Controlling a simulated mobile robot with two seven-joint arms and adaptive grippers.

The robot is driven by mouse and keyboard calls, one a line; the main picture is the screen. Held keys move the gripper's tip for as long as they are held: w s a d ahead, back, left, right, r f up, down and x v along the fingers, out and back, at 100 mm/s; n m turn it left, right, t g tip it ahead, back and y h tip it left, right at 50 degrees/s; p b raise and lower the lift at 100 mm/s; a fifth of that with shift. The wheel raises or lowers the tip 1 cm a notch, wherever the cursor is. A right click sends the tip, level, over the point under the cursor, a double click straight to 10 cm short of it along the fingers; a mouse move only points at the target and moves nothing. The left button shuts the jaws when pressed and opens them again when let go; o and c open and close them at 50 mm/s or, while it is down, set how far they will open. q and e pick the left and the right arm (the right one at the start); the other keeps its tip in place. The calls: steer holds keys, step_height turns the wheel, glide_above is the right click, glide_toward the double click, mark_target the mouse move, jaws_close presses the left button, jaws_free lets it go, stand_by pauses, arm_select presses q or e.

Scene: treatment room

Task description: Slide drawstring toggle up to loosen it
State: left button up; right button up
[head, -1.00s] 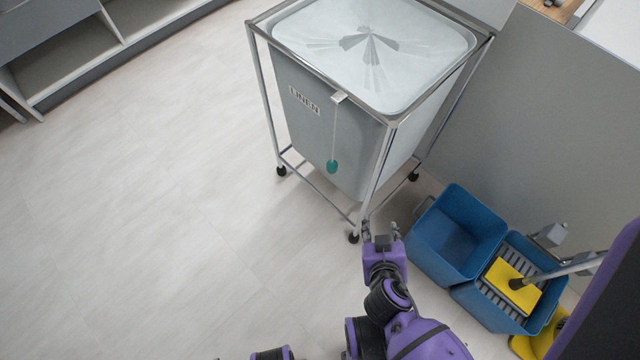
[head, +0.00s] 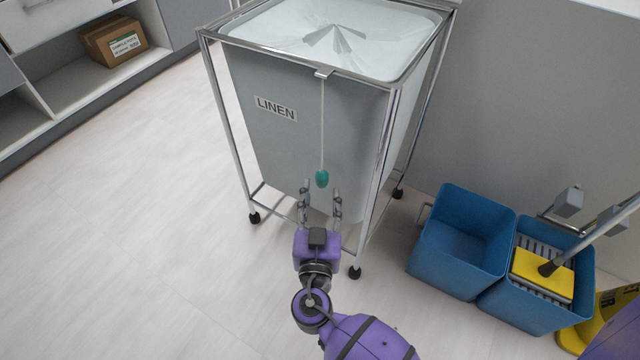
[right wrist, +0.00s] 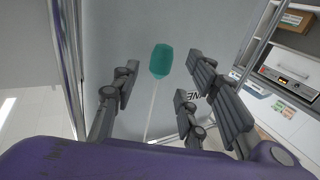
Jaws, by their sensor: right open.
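The teal drawstring toggle (head: 322,178) hangs at the lower end of a thin pale cord (head: 323,125) in front of the grey linen bag (head: 262,150). The cord comes down from a small clip on the frame's top front rail. My right gripper (head: 320,192) is open and empty, its fingers pointing at the bag, with the toggle just beyond and between the fingertips. In the right wrist view the toggle (right wrist: 161,60) shows between the open fingers, apart from them. My left gripper is not in view.
A chrome wheeled frame (head: 224,130) holds the bag; its front leg stands right of my gripper. Blue mop buckets (head: 462,240) with a yellow mop head (head: 541,272) stand at the right. Open shelving with a cardboard box (head: 113,40) is at the back left. The left floor is clear.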

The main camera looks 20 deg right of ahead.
mark_target(322, 184)
steer(key=x, duration=0.6)
steer(key=shift+w+d, duration=0.1)
steer(key=shift+w, duration=0.05)
steer(key=shift+c, duration=0.3)
jaws_close()
